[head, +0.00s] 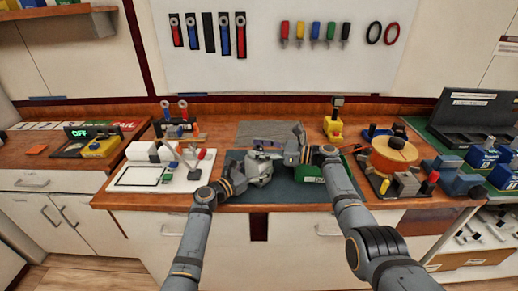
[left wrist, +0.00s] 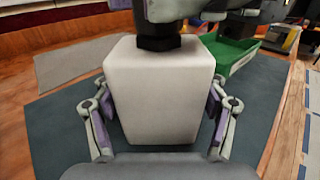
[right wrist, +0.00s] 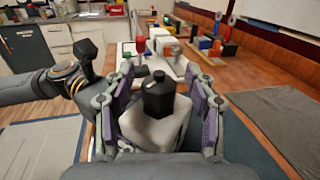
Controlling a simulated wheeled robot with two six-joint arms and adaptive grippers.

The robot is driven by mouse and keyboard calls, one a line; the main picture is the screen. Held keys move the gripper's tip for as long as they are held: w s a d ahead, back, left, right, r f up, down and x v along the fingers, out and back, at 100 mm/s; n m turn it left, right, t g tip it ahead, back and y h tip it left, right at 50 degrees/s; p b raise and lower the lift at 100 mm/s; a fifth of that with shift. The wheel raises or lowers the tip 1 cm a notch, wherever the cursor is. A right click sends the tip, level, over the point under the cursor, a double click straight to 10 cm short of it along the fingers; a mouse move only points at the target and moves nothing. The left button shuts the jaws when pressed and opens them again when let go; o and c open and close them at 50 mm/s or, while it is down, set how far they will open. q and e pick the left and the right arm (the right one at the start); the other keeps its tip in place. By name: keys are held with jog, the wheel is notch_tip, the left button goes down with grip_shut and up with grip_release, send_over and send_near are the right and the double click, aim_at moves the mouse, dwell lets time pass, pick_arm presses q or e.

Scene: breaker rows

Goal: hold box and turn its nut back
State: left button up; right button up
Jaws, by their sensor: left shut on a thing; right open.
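A pale grey box (left wrist: 158,90) stands upright on the dark mat, and my left gripper (left wrist: 160,115) is shut on its sides. It also shows in the head view (head: 259,172), next to my left gripper (head: 240,178). A black nut (right wrist: 158,97) sits on the box's end; its dark lower part shows in the left wrist view (left wrist: 158,37). My right gripper (right wrist: 160,105) is open, with one finger on each side of the nut and gaps between. In the head view my right gripper (head: 292,150) is just right of the box.
The dark mat (head: 305,194) lies under the box. A green tray (head: 307,173) stands right of it. A white board (head: 135,178) with several small parts is at the left. An orange spool (head: 394,150) and blue blocks crowd the right. A grey sheet (head: 268,132) lies behind.

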jog(key=v, duration=1.2)
jog(key=shift+f, duration=0.15)
jog(key=s+a+m+t+h, duration=0.3)
jog(key=s+m+t+h, duration=0.15)
jog(key=t, duration=0.25)
jog(key=shift+m+y, duration=0.35)
jog(key=shift+y, duration=0.1)
jog(key=x, duration=1.1)
jog(key=shift+w+a, duration=0.15)
jog(key=shift+a, duration=0.05)
